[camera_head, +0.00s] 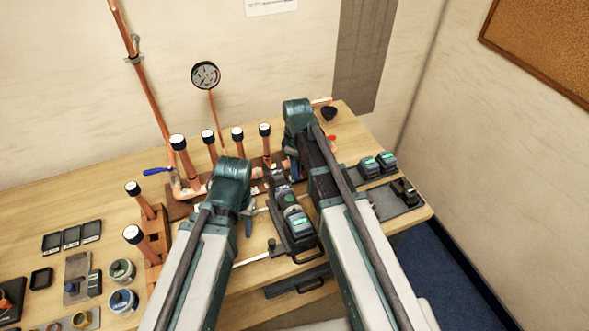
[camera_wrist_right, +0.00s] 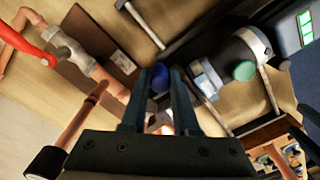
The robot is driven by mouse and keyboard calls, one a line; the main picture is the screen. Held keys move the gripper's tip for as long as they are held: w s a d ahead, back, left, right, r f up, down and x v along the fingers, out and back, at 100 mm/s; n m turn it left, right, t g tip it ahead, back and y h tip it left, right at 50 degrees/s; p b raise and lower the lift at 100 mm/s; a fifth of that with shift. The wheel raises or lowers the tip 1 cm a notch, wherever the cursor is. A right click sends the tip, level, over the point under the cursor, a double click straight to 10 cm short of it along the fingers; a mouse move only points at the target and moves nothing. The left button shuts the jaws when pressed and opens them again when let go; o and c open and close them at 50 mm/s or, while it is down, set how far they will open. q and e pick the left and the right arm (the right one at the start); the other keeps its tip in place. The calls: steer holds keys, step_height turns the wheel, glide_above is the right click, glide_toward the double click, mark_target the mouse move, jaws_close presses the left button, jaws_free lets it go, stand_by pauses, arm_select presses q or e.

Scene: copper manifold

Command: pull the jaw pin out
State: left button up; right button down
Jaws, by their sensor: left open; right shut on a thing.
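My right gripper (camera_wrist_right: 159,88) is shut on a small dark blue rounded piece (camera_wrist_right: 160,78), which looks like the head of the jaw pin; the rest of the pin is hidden. In the head view the right wrist and arm mostly hide this gripper (camera_head: 292,163). The press tool (camera_head: 297,226) with a green-lit battery lies on the bench between my arms. Its body (camera_wrist_right: 232,62) and a green button show right of the fingers in the right wrist view. My left gripper (camera_head: 248,224) is open, left of the tool, and its fingers are partly hidden by its wrist.
Copper pipes with black-and-white caps (camera_head: 208,137) stand behind the grippers, with a pressure gauge (camera_head: 205,75) at the wall. A red valve handle (camera_wrist_right: 22,38) is near the right gripper. Spare batteries (camera_head: 378,163) lie right; small trays (camera_head: 72,237) and tins (camera_head: 122,301) lie left.

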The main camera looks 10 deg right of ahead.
steer(key=d, duration=0.2)
steer(key=w+d, duration=0.1)
steer(key=d, duration=0.1)
steer(key=shift+d, duration=0.4)
steer(key=c, duration=0.7)
jaws_free()
steer(key=shift+o, duration=0.2)
steer(key=shift+r, duration=0.1)
step_height(320, 180, up, 14)
steer(key=p, duration=1.4)
steer(key=shift+f, duration=0.2)
steer(key=shift+s, duration=0.1)
